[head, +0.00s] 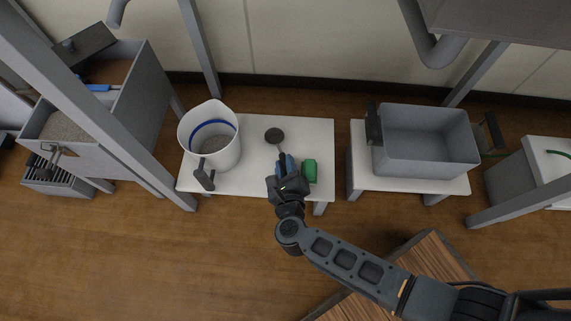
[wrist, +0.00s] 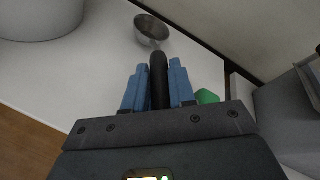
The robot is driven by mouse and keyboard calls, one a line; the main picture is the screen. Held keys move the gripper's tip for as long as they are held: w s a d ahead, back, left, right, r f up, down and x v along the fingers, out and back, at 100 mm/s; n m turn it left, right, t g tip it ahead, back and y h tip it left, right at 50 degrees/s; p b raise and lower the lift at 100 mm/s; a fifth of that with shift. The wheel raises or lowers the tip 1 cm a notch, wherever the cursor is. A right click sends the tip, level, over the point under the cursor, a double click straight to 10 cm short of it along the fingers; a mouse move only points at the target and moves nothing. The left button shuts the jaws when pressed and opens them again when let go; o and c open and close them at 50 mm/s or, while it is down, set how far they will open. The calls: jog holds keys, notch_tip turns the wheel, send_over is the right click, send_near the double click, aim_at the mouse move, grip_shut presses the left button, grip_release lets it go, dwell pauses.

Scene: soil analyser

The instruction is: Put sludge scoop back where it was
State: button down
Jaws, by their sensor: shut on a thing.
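The sludge scoop has a round metal bowl (wrist: 152,30) and a black handle (wrist: 158,78). In the wrist view my gripper (wrist: 159,85) has its two blue fingers shut on the handle, with the bowl pointing away. In the head view the dark bowl (head: 274,135) shows over the white table (head: 310,128), just beyond my gripper (head: 287,165). I cannot tell whether the scoop touches the table or is slightly above it.
A white bucket (head: 222,160) with grey contents and a dark handle stands on the table's left. A green object (head: 310,171) is close to the right of my gripper. A grey bin (head: 425,150) stands on another table. Metal posts (head: 200,50) rise nearby.

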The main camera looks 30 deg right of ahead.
jog(key=shift+f+b, duration=0.6)
jog(key=c, duration=0.8)
grip_release()
jog(key=shift+c, duration=0.2)
